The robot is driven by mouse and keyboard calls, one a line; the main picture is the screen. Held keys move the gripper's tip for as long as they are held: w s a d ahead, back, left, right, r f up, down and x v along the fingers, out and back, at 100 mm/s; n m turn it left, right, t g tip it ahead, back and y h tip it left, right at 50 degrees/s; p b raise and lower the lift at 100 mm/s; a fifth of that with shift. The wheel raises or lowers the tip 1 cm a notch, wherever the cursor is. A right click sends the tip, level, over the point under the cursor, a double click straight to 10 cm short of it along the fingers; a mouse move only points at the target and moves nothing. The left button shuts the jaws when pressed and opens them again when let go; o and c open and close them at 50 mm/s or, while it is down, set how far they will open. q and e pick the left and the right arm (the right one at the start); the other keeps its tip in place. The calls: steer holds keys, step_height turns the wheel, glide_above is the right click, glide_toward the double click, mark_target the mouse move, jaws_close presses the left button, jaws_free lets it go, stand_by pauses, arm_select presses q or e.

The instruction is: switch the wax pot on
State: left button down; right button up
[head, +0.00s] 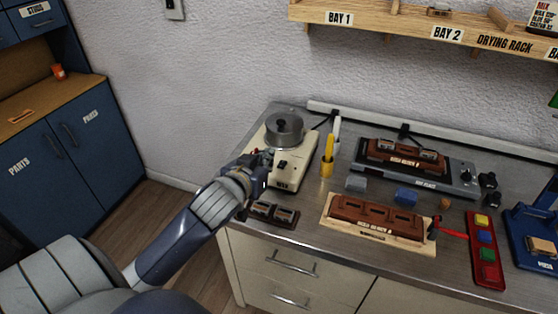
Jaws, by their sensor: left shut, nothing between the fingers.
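The wax pot is a small grey lidded pot (284,127) with a dark knob, set on a cream base unit (294,165) at the back left of the bench. A small dark control shows on the base's front part, and a dark label on its front edge. My left gripper (266,160) is shut and empty at the left side of the cream base, close beside it. I cannot tell whether it touches the base. My right gripper is not in the picture.
A dark two-slot block (273,213) lies just below my left gripper. A brown block on a wooden board (330,237), a hot plate (432,185) and a red button panel (485,262) stand further right.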

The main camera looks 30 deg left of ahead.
arm_select(q)
steer(key=shift+a, duration=0.1)
steer(key=p, duration=0.2)
glide_above(282, 164)
steer(key=s, duration=0.2)
steer(key=f, duration=0.3)
steer(key=shift+s+d+f, duration=0.15)
steer(key=shift+d+f, duration=0.05)
step_height(282, 164, down, 3)
steer(key=shift+r, duration=0.15)
steer(key=shift+s+d+f, duration=0.1)
steer(key=shift+s+f, duration=0.1)
steer(key=shift+f, duration=0.55)
steer(key=shift+f, duration=0.1)
